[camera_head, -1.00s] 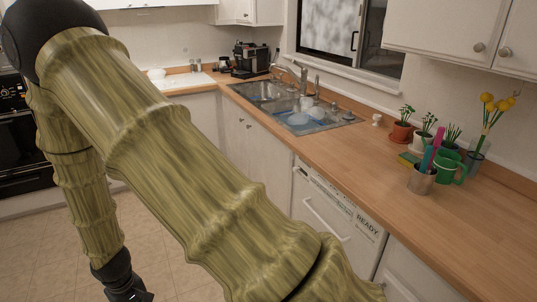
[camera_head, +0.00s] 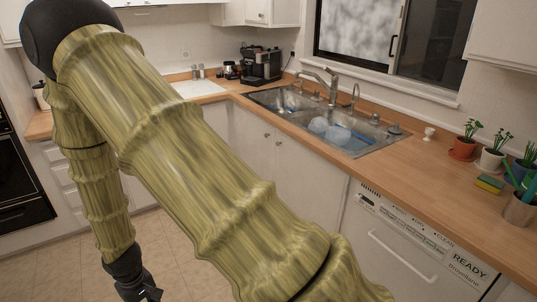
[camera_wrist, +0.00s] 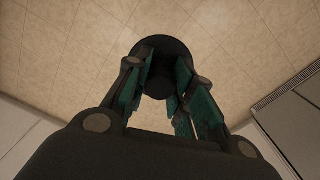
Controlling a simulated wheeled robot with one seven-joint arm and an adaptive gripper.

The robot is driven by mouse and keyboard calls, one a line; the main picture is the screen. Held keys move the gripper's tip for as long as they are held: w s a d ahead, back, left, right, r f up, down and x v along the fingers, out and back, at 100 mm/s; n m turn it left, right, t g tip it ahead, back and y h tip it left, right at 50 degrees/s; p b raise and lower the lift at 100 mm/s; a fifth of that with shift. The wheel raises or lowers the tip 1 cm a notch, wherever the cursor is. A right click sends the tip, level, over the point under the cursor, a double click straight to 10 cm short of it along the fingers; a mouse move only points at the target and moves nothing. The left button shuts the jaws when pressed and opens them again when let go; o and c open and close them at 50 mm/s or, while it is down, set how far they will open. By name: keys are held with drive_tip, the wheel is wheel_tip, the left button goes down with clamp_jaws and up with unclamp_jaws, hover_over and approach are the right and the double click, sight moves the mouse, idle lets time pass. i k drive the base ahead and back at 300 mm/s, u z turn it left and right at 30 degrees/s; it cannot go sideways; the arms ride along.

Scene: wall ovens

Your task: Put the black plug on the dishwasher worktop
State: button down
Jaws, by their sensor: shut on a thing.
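My gripper (camera_wrist: 160,82) is shut on a round black plug (camera_wrist: 163,47), whose dark disc shows between the green-padded fingers in the wrist view. Tiled floor lies beneath it. In the head view my gripper (camera_head: 150,292) hangs low at the bottom left, in front of the cabinets and over the floor; the plug cannot be made out there. The dishwasher (camera_head: 390,262) has a white front with a CLEAN/READY panel, at the lower right. The wooden worktop (camera_head: 425,180) runs above it, to the right of and higher than my gripper.
A double sink (camera_head: 290,101) holds bluish dishes. Potted plants (camera_head: 465,140), a sponge (camera_head: 489,184) and a metal cup (camera_head: 519,209) stand on the right of the worktop. A coffee machine (camera_head: 262,66) stands at the back. The worktop between sink and plants is mostly clear.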

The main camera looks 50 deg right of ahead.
sight(384, 166)
drive_tip(key=z, duration=0.35)
drive_tip(key=i, duration=1.35)
drive_tip(key=z, duration=1.4)
drive_tip(key=i, duration=0.7)
drive_tip(key=z, duration=0.8)
